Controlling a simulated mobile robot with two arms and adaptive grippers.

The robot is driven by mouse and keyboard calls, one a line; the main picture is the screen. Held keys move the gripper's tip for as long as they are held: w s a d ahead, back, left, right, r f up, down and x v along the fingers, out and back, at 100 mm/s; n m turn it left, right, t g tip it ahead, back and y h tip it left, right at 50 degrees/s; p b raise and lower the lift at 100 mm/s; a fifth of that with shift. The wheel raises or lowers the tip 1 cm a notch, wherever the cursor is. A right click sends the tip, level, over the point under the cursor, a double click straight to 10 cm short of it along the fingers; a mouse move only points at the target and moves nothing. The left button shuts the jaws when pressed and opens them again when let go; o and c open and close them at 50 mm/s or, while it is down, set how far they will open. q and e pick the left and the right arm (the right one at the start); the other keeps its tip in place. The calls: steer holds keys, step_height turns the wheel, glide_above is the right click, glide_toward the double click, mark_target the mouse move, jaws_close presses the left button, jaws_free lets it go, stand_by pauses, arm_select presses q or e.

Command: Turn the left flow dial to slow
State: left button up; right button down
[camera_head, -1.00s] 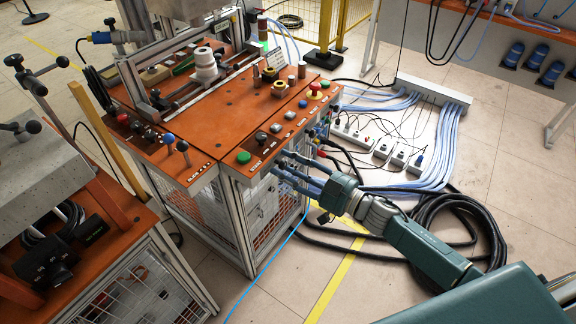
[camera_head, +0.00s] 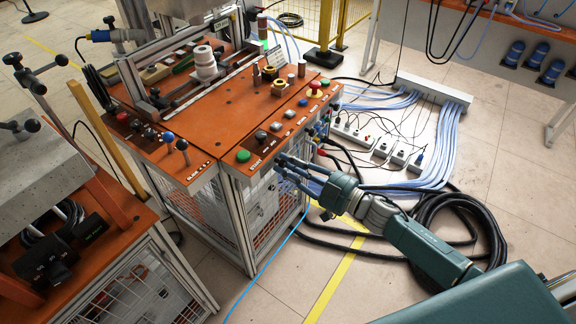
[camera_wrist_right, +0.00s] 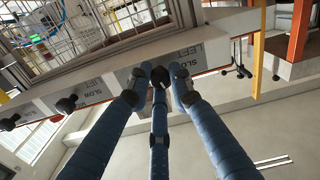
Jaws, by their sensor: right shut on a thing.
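My right gripper (camera_head: 280,164) is at the front face of the orange-topped console, below the panel edge. In the right wrist view, its three blue fingers (camera_wrist_right: 160,80) are closed around a small black dial (camera_wrist_right: 159,75). The dial's pointing direction is hidden by the fingertips. In the head view the fingers cover the dial. My left gripper is not in view.
More black knobs (camera_wrist_right: 66,104) sit along the same strip. Above the gripper, the console top carries a green button (camera_head: 243,156) and a red button (camera_head: 314,86). Black cables (camera_head: 465,215) lie on the floor beside my right arm.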

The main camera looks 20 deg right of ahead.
steer(key=n, duration=0.4)
steer(key=shift+r+n+b, duration=0.2)
steer(key=shift+n+b, duration=0.1)
steer(key=shift+b, duration=0.05)
steer(key=n+b, duration=0.1)
steer(key=n, duration=0.4)
steer(key=shift+a, duration=0.15)
steer(key=shift+n, duration=0.3)
steer(key=c, duration=1.6)
jaws_free()
steer(key=shift+s, duration=0.1)
steer(key=shift+o, duration=0.2)
steer(key=shift+f, duration=0.1)
